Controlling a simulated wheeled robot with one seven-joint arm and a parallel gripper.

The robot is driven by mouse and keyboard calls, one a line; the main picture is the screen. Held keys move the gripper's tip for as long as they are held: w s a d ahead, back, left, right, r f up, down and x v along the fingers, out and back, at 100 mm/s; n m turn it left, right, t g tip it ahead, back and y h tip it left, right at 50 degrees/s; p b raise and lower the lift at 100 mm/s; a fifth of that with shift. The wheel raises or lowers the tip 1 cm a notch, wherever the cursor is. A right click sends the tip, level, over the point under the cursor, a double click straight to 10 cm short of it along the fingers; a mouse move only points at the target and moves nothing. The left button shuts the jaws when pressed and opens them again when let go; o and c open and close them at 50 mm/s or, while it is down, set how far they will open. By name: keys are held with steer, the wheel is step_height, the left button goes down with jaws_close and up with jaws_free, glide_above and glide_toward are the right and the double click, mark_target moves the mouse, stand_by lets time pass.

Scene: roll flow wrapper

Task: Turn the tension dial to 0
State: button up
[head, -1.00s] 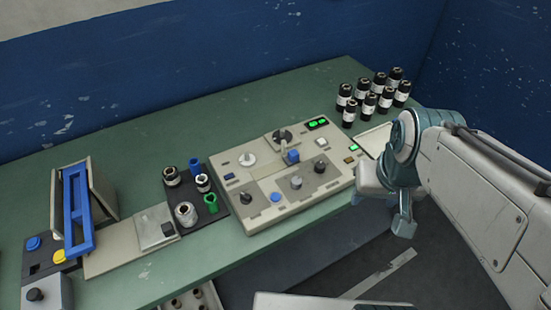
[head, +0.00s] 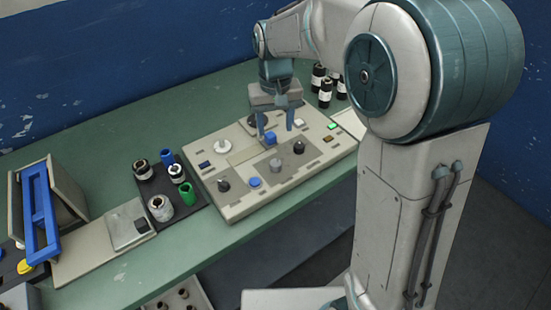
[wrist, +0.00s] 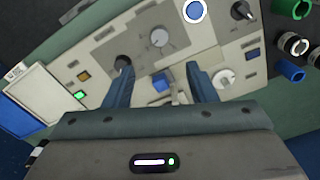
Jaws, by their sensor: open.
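The control panel (head: 240,208) lies on the bench and carries several dials. I cannot read which one is the tension dial. A white dial (head: 222,146) is at its back left, also in the wrist view (wrist: 224,78). A grey dial (head: 275,165) is near the middle front, also in the wrist view (wrist: 160,37). A dark knob (head: 299,147) is to its right and a black knob (head: 223,184) at front left. A larger black dial (head: 257,121) at the back is partly hidden by my gripper. My gripper (head: 276,131) is open, pointing down over the panel around a blue block (wrist: 159,82).
A blue button (head: 254,182) is on the panel's front. A dark tray (head: 150,190) with several rolls and spools stands left. A blue frame (head: 41,215) is farther left. Black-capped bottles (head: 325,92) stand at the back right, partly hidden by my arm.

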mark_target(276, 163)
step_height(276, 163, down, 13)
stand_by(0.3)
steer(key=c, duration=1)
